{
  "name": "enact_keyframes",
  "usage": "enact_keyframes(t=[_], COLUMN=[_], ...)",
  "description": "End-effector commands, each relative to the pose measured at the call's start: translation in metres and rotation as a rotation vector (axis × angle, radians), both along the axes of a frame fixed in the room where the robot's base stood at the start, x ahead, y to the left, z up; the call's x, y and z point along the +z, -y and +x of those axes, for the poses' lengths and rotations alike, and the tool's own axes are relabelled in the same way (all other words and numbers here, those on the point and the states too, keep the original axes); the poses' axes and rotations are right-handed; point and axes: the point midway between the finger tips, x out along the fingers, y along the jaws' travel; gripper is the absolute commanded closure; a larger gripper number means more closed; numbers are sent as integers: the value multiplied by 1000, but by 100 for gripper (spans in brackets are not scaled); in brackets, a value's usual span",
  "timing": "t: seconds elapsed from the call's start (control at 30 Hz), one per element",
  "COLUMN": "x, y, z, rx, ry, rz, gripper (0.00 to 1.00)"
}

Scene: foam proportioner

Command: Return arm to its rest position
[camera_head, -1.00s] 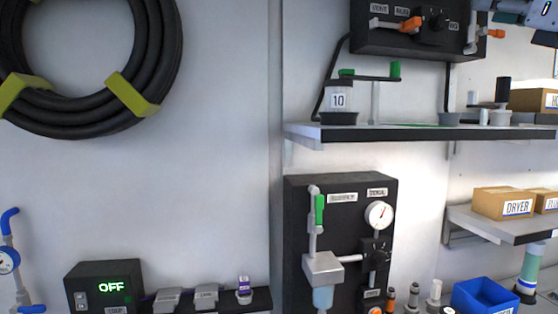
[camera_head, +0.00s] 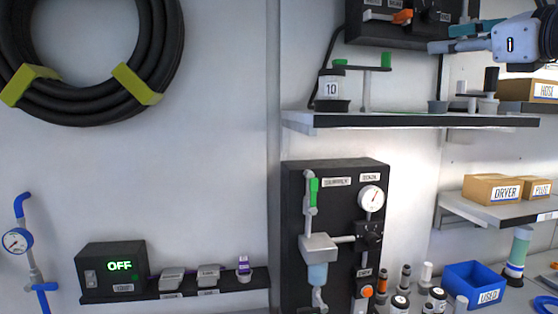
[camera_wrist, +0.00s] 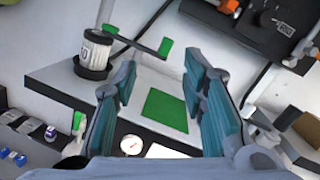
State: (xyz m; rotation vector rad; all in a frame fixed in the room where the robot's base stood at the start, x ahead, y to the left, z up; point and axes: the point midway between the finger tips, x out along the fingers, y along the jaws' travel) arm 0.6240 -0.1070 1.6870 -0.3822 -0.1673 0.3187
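My gripper (camera_head: 455,38) is at the upper right of the head view, in front of the upper panel and above the upper shelf. In the wrist view my gripper (camera_wrist: 165,108) has its two teal-padded fingers spread wide apart, with nothing between them. Beyond the fingers lies the upper shelf (camera_wrist: 60,80) with a green square (camera_wrist: 165,109) on it. A jar marked 10 (camera_head: 332,88) stands on that shelf, left of my gripper, beside a stand with a green-handled crank (camera_head: 386,60). The jar also shows in the wrist view (camera_wrist: 97,50).

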Motion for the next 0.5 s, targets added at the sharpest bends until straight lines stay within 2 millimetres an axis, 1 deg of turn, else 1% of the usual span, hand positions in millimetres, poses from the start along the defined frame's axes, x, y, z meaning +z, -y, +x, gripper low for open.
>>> enact_keyframes(t=[0.03,0.07,0.17,0.2,0.27,0.3,0.37,0.4,0.47,0.5], x=[-13,-22,-59,-78,-110,-133,-167,-190,-223,-245], y=[-14,-21,-52,-66,-87,-100,-117,-126,-136,-140], z=[-3,-5,-15,-22,-35,-46,-64,-77,-97,-111], rx=[19,30,82,114,171,217,292,347,435,498], ry=[-19,-32,-77,-94,-118,-130,-142,-144,-140,-131], rz=[-65,-110,-300,-397,-561,-683,-865,-989,-1178,-1304], gripper=[62,62,62,62,62,62,62,62,62,62])
